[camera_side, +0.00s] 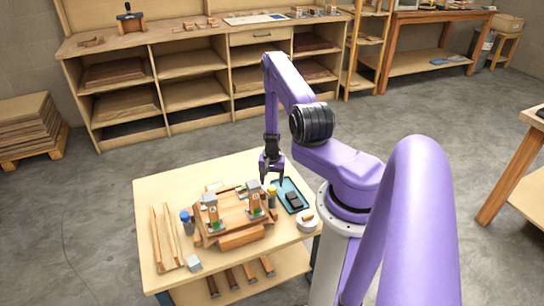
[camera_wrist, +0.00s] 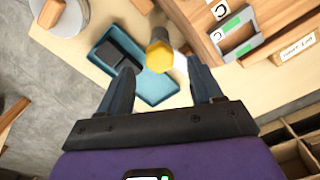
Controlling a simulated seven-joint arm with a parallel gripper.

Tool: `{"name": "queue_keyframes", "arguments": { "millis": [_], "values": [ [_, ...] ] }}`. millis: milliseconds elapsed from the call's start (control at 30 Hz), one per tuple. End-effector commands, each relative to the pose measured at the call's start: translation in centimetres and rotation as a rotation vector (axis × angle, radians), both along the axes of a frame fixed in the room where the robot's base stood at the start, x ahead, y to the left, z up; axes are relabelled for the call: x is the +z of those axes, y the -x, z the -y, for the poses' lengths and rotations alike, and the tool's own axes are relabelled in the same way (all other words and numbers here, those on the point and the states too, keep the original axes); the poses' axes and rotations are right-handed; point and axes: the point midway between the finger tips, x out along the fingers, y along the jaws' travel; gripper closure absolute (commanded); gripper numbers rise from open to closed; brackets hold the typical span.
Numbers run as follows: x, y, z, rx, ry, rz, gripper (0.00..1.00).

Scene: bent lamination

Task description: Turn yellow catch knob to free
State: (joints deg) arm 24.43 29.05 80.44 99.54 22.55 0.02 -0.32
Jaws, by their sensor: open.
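My gripper (camera_side: 272,180) points down over the form's right side, fingers apart and empty. In the wrist view, its fingers (camera_wrist: 160,82) stand on either side below the yellow top, with no clear contact. A grey clamp with green and white marks (camera_wrist: 238,42) stands beside it.
A teal tray (camera_side: 290,196) with a dark block and a round pale container (camera_side: 307,220) lie right of the form. A blue-topped item (camera_side: 186,216) and wooden strips (camera_side: 157,238) lie left.

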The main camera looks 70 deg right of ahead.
Motion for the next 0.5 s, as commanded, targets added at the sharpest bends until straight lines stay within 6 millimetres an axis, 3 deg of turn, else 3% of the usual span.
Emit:
{"name": "queue_keyframes", "arguments": {
  "millis": [133, 500],
  "values": [
    [2.6, 0.0, 0.1, 0.0, 0.002, 0.001, 0.35],
    [6.0, -0.1, 0.1, 0.002, 0.0, 0.002, 0.35]
  ]
}}
